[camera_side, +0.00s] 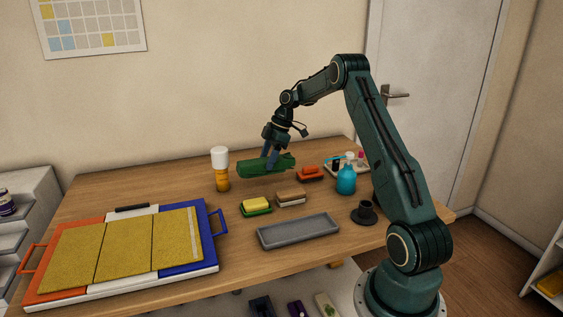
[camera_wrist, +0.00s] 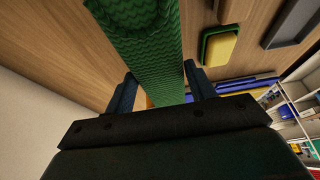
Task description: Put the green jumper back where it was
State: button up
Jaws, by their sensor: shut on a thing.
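The green jumper (camera_side: 252,168) is a folded, knitted bundle. My gripper (camera_side: 270,158) is shut on it and points down over the back middle of the table. In the side view the jumper lies level in the jaws and appears to be held above the tabletop, though the gap is hard to judge. In the wrist view the jumper (camera_wrist: 150,55) runs as a long ribbed strip between the two fingers of my gripper (camera_wrist: 160,90). Part of it is hidden behind the gripper body there.
An orange bottle with a white cap (camera_side: 221,170) stands just left of the jumper. Nearby are a yellow-and-green sponge (camera_side: 256,206), a brown block (camera_side: 290,198), an orange block (camera_side: 309,174), a blue bottle (camera_side: 346,180) and a grey tray (camera_side: 298,231). A folding board (camera_side: 125,250) fills the table's left.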

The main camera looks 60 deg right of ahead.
aim_at(268, 173)
jog(key=shift+f, duration=2.95)
jog(key=shift+f, duration=0.15)
jog(key=o, duration=1)
jog(key=v, duration=1.2)
jog(key=shift+r, duration=0.2)
jog(key=shift+a, duration=0.1)
